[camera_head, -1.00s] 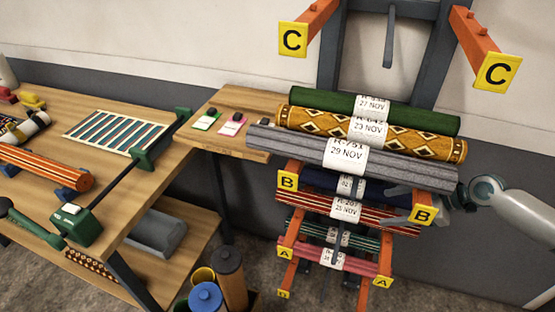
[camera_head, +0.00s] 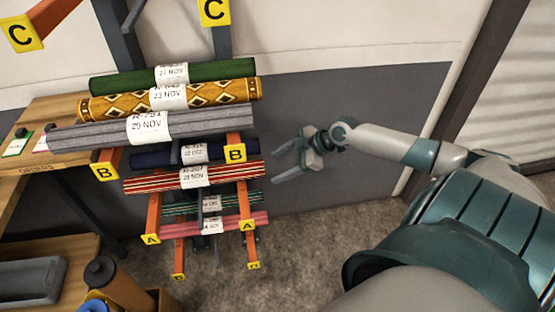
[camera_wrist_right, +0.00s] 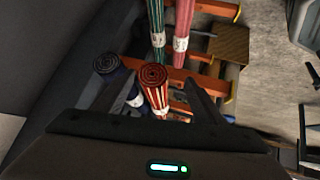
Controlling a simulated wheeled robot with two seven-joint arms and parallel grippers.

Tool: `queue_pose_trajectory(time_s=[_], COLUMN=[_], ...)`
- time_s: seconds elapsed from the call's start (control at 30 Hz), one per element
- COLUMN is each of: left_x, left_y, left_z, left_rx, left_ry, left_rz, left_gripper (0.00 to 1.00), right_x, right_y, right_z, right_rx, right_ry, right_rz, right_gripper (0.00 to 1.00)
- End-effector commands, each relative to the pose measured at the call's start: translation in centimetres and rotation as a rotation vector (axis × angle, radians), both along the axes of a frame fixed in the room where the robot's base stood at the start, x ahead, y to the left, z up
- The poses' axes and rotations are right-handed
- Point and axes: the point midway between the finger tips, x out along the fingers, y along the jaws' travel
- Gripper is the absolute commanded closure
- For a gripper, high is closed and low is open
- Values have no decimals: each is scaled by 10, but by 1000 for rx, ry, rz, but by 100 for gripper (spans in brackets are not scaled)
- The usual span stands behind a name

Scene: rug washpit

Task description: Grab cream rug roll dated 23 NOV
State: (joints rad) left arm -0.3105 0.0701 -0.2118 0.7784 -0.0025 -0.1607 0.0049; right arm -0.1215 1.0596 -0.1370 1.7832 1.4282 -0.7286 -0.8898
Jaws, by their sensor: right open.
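A mustard roll with cream and dark diamonds (camera_head: 215,93) has a tag reading 23 NOV. It lies on the upper part of the rack, between a green roll (camera_head: 120,82) tagged 27 NOV and a grey roll (camera_head: 85,134) tagged 29 NOV. No plain cream roll shows. My right gripper (camera_head: 276,166) is open and empty, right of the rack and lower than the mustard roll, apart from it. In the right wrist view, its fingers (camera_wrist_right: 158,82) spread before the ends of a red striped roll (camera_wrist_right: 155,76) and a navy roll (camera_wrist_right: 106,64). My left gripper is not in view.
The navy roll (camera_head: 171,155), red striped roll (camera_head: 145,186) and thinner rolls lie lower on the rack. Orange arms with yellow B plates (camera_head: 235,153) stick out forward. Brown and blue cylinders (camera_head: 122,285) stand at lower left. Floor right of the rack is clear.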

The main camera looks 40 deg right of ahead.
Motion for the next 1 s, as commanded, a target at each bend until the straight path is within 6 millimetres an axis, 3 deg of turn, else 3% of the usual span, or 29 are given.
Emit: queue_pose_trajectory(time_s=[0.37,0.57,0.67,0.77,0.87,1.0], left_x=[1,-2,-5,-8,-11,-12], left_y=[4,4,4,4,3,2], left_z=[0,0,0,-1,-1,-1], left_rx=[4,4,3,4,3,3], left_ry=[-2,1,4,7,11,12], left_rz=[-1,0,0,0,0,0], left_gripper=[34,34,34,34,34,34], right_x=[-8,-31,-57,-99,-150,-228], right_y=[-29,-41,-39,-27,0,59], right_z=[-93,-170,-226,-295,-358,-433], right_rx=[-1,-14,-23,-40,-59,-78], right_ry=[49,99,142,200,261,350], right_rz=[-214,-362,-455,-552,-626,-685], right_gripper=[36,36,36,36,36,36])
